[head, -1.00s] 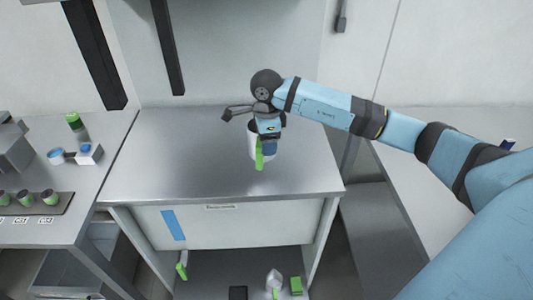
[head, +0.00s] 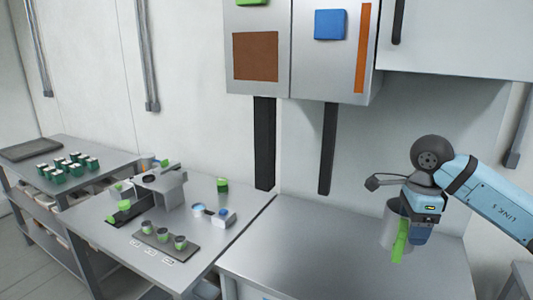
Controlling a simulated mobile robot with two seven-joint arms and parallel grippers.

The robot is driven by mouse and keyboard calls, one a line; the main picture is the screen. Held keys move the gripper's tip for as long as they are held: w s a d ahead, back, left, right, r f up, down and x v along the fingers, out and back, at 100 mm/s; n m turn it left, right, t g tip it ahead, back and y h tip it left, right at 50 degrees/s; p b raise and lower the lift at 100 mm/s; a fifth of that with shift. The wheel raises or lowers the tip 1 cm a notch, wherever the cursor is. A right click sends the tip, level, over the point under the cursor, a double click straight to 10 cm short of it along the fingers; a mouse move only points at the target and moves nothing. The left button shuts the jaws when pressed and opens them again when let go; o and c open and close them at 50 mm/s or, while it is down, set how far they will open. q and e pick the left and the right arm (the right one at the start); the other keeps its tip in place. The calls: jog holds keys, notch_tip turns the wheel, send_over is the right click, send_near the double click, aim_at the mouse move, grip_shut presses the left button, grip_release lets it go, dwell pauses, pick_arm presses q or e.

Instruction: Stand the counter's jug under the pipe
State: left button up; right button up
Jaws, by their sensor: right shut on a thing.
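My right gripper (head: 411,232) is shut on the jug (head: 388,228), a pale grey cylinder with a bright green handle. The gripper comes down over the handle side, on the jug's right. The jug is upright over the metal counter (head: 300,250), at the right of the head view; whether its base touches the counter I cannot tell. The gripper hides part of the jug. A grey machine (head: 168,190) with an overhanging top stands on the left table; I cannot make out for sure which part is the pipe. My left gripper is not in view.
Two dark vertical bars (head: 264,140) hang below the wall cabinet (head: 256,52). The counter left of the jug is clear.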

jog(key=s+a+f+n+p, duration=0.2)
jog(key=s+a+f+n, duration=0.2)
jog(key=n, duration=0.6)
jog(key=s+a+f+n+p, duration=0.3)
jog(key=a+f+n, duration=0.3)
jog(key=n, duration=0.5)
jog(key=shift+s+a+f, duration=0.35)
jog(key=shift+s+f, duration=0.2)
jog(key=shift+s, duration=0.35)
